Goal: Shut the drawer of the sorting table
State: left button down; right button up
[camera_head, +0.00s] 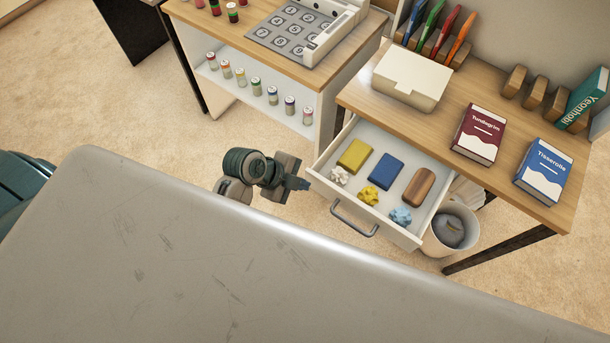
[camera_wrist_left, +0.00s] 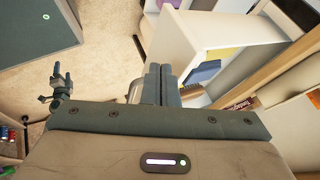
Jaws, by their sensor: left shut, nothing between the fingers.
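The drawer (camera_head: 396,231) of the sorting table (camera_head: 392,111) is pulled out in the head view, with its grey bar handle (camera_head: 354,219) on the front panel. It holds a yellow block (camera_head: 355,156), a blue block (camera_head: 386,172), a brown block (camera_head: 419,187) and several crumpled pieces. My left gripper (camera_head: 303,184) is shut and empty, at the left end of the drawer front. Whether it touches the drawer is unclear. In the left wrist view its closed fingers (camera_wrist_left: 160,82) point towards the white drawer front (camera_wrist_left: 182,40). My right gripper is not in view.
A white box (camera_head: 411,80), a red book (camera_head: 478,134) and a blue book (camera_head: 544,171) lie on the tabletop. A waste bin (camera_head: 450,231) stands right of the drawer. A shelf unit (camera_head: 258,110) with small bottles stands to the left. Carpet is clear left of my gripper.

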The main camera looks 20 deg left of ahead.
pick_arm(q)
jog(key=shift+w+d, duration=0.15)
jog(key=shift+w, duration=0.7)
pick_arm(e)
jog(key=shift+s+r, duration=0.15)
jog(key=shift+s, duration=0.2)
pick_arm(q)
jog(key=shift+w, duration=0.1)
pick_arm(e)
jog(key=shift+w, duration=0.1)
pick_arm(q)
jog(key=shift+w+d, duration=0.15)
jog(key=shift+w, duration=0.15)
jog(key=w+d, duration=0.1)
jog(key=w, duration=0.4)
jog(key=w+d, duration=0.2)
jog(key=w, duration=0.4)
jog(key=w+d, duration=0.1)
jog(key=w, duration=0.4)
jog(key=shift+w+d, duration=0.25)
jog(key=shift+w, duration=0.15)
jog(key=shift+w+d, duration=0.15)
jog(key=shift+w, duration=0.4)
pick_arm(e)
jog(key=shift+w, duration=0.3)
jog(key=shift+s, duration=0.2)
